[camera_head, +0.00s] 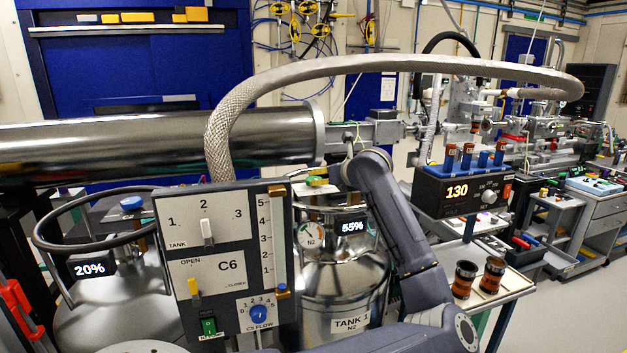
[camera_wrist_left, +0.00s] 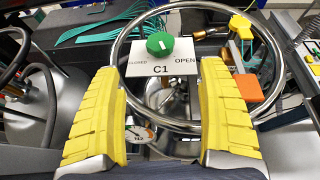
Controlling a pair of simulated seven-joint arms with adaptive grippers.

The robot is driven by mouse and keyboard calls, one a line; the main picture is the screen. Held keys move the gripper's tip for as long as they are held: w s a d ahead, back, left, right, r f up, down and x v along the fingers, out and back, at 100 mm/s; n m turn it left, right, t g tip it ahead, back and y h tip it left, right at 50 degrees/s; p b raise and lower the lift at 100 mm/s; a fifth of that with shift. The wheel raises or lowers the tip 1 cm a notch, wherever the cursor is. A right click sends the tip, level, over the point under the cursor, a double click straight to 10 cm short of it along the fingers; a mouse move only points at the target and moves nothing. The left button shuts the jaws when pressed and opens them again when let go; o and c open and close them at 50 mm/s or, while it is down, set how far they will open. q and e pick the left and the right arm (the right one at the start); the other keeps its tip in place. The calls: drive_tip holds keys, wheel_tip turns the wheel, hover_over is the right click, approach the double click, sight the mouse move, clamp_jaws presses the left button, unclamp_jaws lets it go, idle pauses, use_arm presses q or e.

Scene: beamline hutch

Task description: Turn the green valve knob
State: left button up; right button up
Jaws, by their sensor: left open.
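The green valve knob (camera_wrist_left: 160,44) shows in the left wrist view, with a white pointer line across its face. It sits on a white plate (camera_wrist_left: 155,68) marked CLOSED, C1 and OPEN; the pointer looks upright, between the two words. My left gripper (camera_wrist_left: 159,68) is open, with yellow ribbed fingers either side of the plate's lower part. The knob lies beyond the fingertips, between their lines, and nothing is gripped. Small green and yellow parts there are too small to tell apart. My right gripper is not in view.
A metal ring handle (camera_wrist_left: 120,45) circles the plate, close to my fingers. A gauge (camera_wrist_left: 138,133) lies below and an orange block (camera_wrist_left: 249,88) at right. The C6 panel (camera_head: 215,240) and a braided hose (camera_head: 225,130) stand near my arm.

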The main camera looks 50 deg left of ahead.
sight(315, 178)
use_arm(q)
drive_tip(key=x, duration=1.5)
drive_tip(key=shift+w+a+f, duration=0.1)
drive_tip(key=shift+a+f, duration=0.05)
drive_tip(key=shift+a, duration=0.1)
drive_tip(key=shift+c, duration=0.5)
drive_tip(key=c, duration=1.1)
drive_tip(key=shift+n+g, duration=0.3)
drive_tip(key=n+g, duration=0.4)
drive_tip(key=g, duration=0.1)
drive_tip(key=shift+y, duration=0.4)
drive_tip(key=shift+n+g, duration=0.8)
drive_tip(key=shift+g, duration=0.1)
drive_tip(key=shift+s+f+n+g+h, duration=0.1)
drive_tip(key=shift+s+n+g+h, duration=0.1)
drive_tip(key=shift+n+g+h, duration=0.5)
